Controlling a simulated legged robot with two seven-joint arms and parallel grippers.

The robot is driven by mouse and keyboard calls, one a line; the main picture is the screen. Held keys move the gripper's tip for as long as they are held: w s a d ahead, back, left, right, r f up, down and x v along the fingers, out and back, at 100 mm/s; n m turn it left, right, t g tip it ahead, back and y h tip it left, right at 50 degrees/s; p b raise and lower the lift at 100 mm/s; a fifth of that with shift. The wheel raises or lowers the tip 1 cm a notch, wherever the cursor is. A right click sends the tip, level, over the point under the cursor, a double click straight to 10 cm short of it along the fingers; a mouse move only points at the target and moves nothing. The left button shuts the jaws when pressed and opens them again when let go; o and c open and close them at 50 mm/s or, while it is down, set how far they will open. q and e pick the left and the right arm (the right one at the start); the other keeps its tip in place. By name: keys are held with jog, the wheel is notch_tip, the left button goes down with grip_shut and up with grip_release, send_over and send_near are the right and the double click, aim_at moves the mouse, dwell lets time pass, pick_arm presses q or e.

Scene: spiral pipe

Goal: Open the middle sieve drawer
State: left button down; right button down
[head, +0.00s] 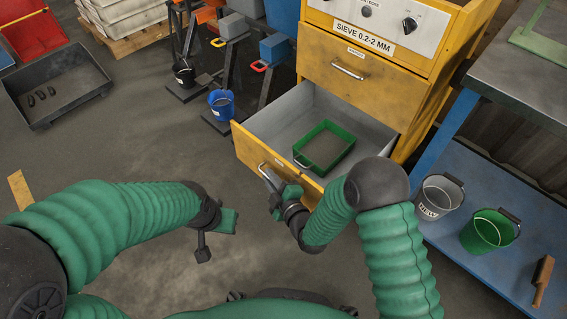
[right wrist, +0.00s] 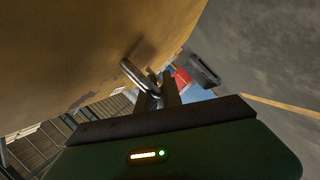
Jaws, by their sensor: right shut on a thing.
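The yellow sieve cabinet (head: 365,85) stands at the upper right of the head view. Its upper drawer, with a metal handle (head: 348,71), is closed. The drawer below it (head: 240,140) is pulled well out, with a green tray (head: 325,147) of grey-brown grains inside. I cannot see whether another drawer lies beneath. My right gripper (head: 268,176) is at the open drawer's front, shut on its handle. The bar handle (right wrist: 138,77) shows between the fingers (right wrist: 160,92) in the right wrist view. My left gripper (head: 215,238) hangs over the floor, apart from the cabinet; its jaw state is unclear.
A blue bench (head: 480,215) at right bears a grey bucket (head: 438,200), a green bucket (head: 488,232) and a brush (head: 541,280). Blue bucket (head: 221,104) and stands are left of the drawer. A dark bin (head: 55,85) lies far left. Floor between is clear.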

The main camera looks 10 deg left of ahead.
jog(key=shift+s+a+f, duration=0.15)
jog(key=shift+s+a, duration=0.3)
jog(key=shift+s, duration=0.35)
jog(key=shift+s+a+f, duration=0.15)
jog(key=shift+s+a, duration=0.3)
jog(key=shift+s, duration=0.3)
jog(key=c, duration=1.5)
grip_release()
jog(key=shift+a+r, duration=0.1)
jog(key=shift+r, duration=0.05)
jog(key=shift+w, duration=0.1)
jog(key=p+v, duration=0.6)
jog(key=v, duration=1.1)
jog(key=shift+a, duration=0.1)
